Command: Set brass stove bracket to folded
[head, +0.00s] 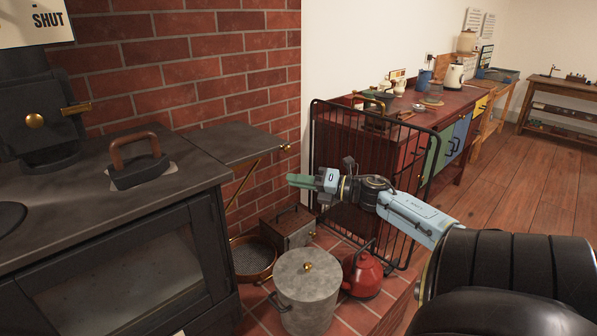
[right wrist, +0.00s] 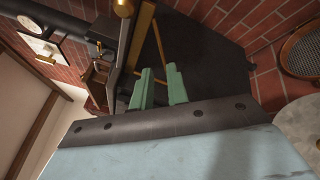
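The brass stove bracket (head: 241,183) is a slanting brass bar under the raised dark side shelf (head: 222,144) at the stove's right end. It runs from the shelf's underside down toward the stove's side. Brass bars (right wrist: 143,37) also show in the right wrist view, beyond the fingertips. My right gripper (head: 291,180) has green fingers, points left and sits to the right of the bracket, just below the height of the shelf's brass knob (head: 284,147). In the right wrist view its fingers (right wrist: 159,68) are apart with nothing between them. My left gripper is not in view.
A flat iron (head: 139,170) stands on the black stove (head: 70,215). Below the shelf are a round sieve (head: 252,258), a metal box (head: 288,228), a lidded pot (head: 307,292) and a red kettle (head: 362,274). A black fire guard (head: 425,190) stands behind my right arm.

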